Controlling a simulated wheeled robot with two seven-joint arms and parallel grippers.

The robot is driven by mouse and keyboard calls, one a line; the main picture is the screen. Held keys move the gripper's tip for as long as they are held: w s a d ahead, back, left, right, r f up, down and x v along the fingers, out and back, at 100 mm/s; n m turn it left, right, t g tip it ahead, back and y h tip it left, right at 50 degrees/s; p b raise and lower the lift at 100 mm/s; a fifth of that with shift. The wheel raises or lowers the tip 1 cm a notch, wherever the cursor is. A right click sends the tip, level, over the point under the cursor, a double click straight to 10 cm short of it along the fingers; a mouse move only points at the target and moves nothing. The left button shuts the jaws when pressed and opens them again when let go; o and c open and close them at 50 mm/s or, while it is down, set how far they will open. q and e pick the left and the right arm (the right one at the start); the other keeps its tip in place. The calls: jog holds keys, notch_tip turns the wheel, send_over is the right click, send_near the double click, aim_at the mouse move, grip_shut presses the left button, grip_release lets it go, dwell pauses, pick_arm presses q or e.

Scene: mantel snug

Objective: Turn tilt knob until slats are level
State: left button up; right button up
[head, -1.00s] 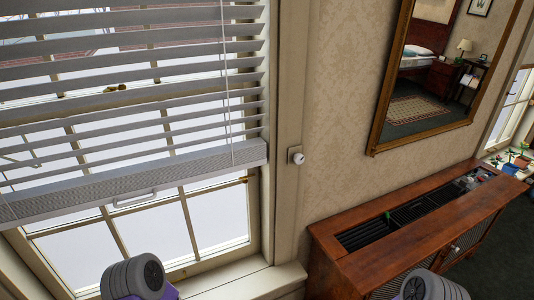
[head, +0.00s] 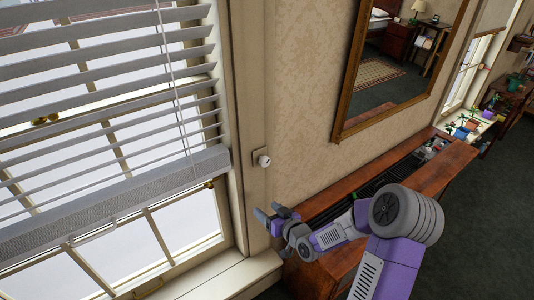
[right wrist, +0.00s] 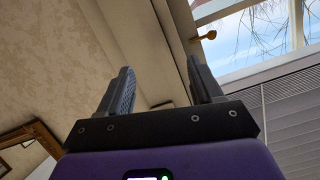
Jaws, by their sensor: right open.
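The white round tilt knob (head: 262,159) sits on a small plate on the window's right frame. The blind (head: 100,125) hangs left of it; its grey slats show broad faces with bright gaps between, and I cannot tell their exact tilt. My right gripper (head: 271,212) is open and empty, below the knob and apart from it. In the right wrist view its two fingers (right wrist: 162,78) stand apart with nothing between them, and slats (right wrist: 292,118) show at the right. The knob cannot be made out there. My left gripper is out of view.
A wooden cabinet (head: 330,262) with a dark slotted top stands along the wall under my right arm. A framed mirror (head: 347,110) hangs above it. The window sill (head: 225,280) juts out below the knob. The wall around the knob is clear.

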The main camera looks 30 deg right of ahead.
aim_at(266, 164)
jog(key=d+r+n+t+p, duration=0.25)
jog(key=d+r, duration=0.25)
jog(key=r, duration=0.7)
jog(key=shift+t, duration=0.25)
jog(key=w, duration=0.5)
jog(key=w+a+b, duration=0.1)
jog(key=w, duration=0.1)
jog(key=shift+w, duration=0.15)
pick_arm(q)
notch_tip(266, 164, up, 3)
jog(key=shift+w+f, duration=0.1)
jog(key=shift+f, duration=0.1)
pick_arm(e)
jog(key=shift+c, duration=0.3)
jog(key=c, duration=1)
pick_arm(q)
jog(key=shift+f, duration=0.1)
